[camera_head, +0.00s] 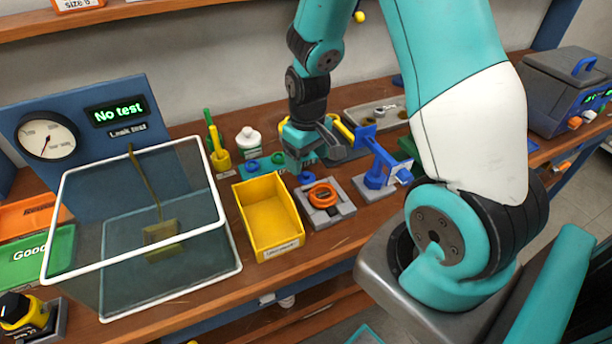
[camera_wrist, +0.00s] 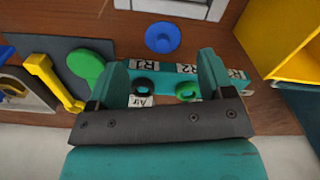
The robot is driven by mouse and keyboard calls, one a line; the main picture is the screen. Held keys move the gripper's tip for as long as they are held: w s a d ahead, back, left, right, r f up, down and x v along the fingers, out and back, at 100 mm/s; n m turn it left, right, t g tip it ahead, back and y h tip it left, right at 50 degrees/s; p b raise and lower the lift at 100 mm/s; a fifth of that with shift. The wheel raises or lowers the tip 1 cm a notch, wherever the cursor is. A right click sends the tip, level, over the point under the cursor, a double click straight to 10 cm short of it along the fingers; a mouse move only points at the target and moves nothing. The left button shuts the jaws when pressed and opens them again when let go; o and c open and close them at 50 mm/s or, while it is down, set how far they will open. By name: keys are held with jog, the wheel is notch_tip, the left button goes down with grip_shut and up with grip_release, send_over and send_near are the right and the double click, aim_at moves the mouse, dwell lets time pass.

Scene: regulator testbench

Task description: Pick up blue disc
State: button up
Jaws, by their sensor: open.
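The blue disc (camera_wrist: 162,37) lies flat on the wooden bench, beyond my fingertips and roughly centred between them in the wrist view. In the head view the blue disc (camera_head: 306,177) shows just below my gripper (camera_head: 316,156), between it and a grey fixture. My gripper (camera_wrist: 162,66) points down, open, with nothing between its fingers. It is above a teal strip (camera_wrist: 180,97) that carries a black ring (camera_wrist: 147,85) and a green ring (camera_wrist: 187,93). The gap in height between fingertips and disc cannot be told.
The grey fixture (camera_head: 345,209) with an orange ring (camera_head: 321,195) stands in front of the disc. A yellow bin (camera_head: 244,213) is to its left, and a blue stand (camera_head: 376,180) to its right. A white bottle (camera_head: 249,142) stands behind. A clear-lidded tester (camera_head: 100,222) fills the left.

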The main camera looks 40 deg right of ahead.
aim_at(306, 174)
notch_tip(306, 174, down, 4)
jog(key=shift+a+f, duration=0.1)
jog(key=shift+a, duration=0.05)
jog(key=c, duration=1)
